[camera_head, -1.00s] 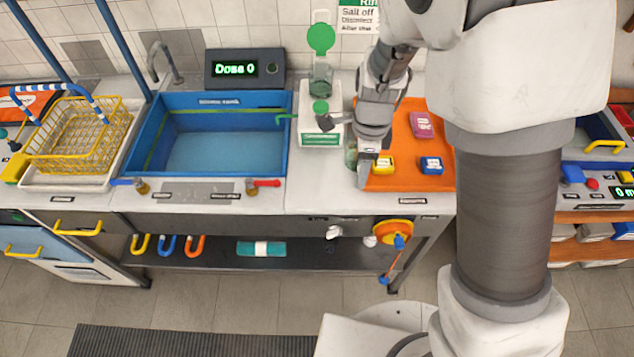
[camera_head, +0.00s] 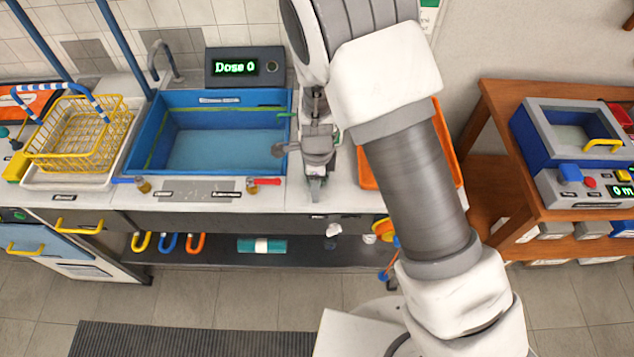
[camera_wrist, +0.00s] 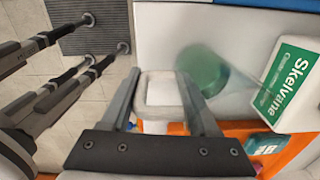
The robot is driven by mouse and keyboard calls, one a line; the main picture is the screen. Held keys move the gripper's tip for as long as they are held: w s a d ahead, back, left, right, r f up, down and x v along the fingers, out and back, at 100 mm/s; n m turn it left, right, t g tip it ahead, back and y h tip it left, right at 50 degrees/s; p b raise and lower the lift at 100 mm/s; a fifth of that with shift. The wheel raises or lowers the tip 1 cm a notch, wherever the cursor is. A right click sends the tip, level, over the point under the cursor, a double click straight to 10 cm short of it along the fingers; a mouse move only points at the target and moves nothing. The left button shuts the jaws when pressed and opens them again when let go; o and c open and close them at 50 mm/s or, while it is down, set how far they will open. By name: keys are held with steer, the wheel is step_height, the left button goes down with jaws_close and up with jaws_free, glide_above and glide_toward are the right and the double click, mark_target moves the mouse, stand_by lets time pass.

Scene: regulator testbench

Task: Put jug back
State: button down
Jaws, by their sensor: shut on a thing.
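The jug (camera_wrist: 203,68) shows in the wrist view as a see-through body with a green round part, just beyond my fingertips. A pale, rounded, handle-like piece (camera_wrist: 161,90) sits between my fingers. My gripper (camera_wrist: 160,82) is shut on the jug. In the head view my gripper (camera_head: 315,192) points down over the counter strip right of the blue sink, near the front edge. My gripper and arm mostly hide the jug there. I cannot tell whether the jug touches the counter.
The white Skelvane box (camera_wrist: 290,88) stands close to the jug. The blue sink (camera_head: 153,140) is left of my gripper. The display (camera_head: 244,67) reads "Dose 0".

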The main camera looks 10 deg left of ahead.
steer(key=shift+f, duration=0.2)
steer(key=shift+c, duration=0.7)
jaws_free()
steer(key=shift+r, duration=0.15)
